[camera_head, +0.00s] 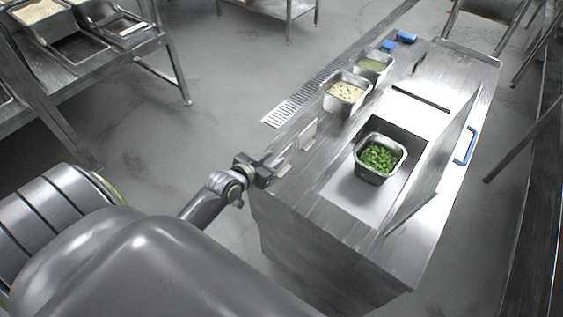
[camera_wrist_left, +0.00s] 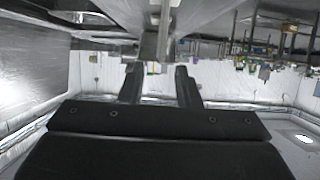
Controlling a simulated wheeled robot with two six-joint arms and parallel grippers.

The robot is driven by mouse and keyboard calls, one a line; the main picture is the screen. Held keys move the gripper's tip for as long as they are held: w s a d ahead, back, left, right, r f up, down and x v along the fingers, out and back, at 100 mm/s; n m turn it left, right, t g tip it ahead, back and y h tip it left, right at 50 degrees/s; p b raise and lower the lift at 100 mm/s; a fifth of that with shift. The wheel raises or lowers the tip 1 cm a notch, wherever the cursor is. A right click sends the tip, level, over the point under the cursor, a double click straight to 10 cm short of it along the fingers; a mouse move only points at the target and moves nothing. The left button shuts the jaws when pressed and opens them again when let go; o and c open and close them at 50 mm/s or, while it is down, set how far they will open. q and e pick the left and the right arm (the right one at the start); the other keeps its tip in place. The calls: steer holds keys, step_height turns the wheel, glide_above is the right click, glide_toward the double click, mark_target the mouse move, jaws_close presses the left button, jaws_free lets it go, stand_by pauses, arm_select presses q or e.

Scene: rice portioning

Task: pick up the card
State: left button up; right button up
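A pale, card-like piece (camera_head: 307,134) stands along the left edge of the steel counter. A second, smaller pale piece (camera_head: 285,169) is nearer, right by my left gripper (camera_head: 278,168). I cannot tell for sure which is the card. The left gripper is at the counter's left edge, its fingertips close to the nearer piece; contact is unclear. In the left wrist view, my left gripper (camera_wrist_left: 158,80) has its two dark fingers apart, with no object clearly held between them. My right gripper is in neither view.
The steel counter (camera_head: 325,222) has an open well with a pan of chopped greens (camera_head: 380,158) and a raised lid with a blue handle (camera_head: 466,146). Two more food pans (camera_head: 345,93) (camera_head: 373,65) stand behind. A rack with trays (camera_head: 80,48) is at upper left.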

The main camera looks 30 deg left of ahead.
mark_target(282, 154)
arm_select(q)
steer(key=shift+f+p+x, duration=0.1)
steer(key=shift+p+x, duration=0.2)
steer(key=shift+x, duration=1.1)
steer(key=shift+f+p+x, duration=0.15)
steer(key=shift+p+x, duration=0.15)
steer(key=shift+x, duration=1.05)
steer(key=shift+s, duration=0.1)
jaws_close()
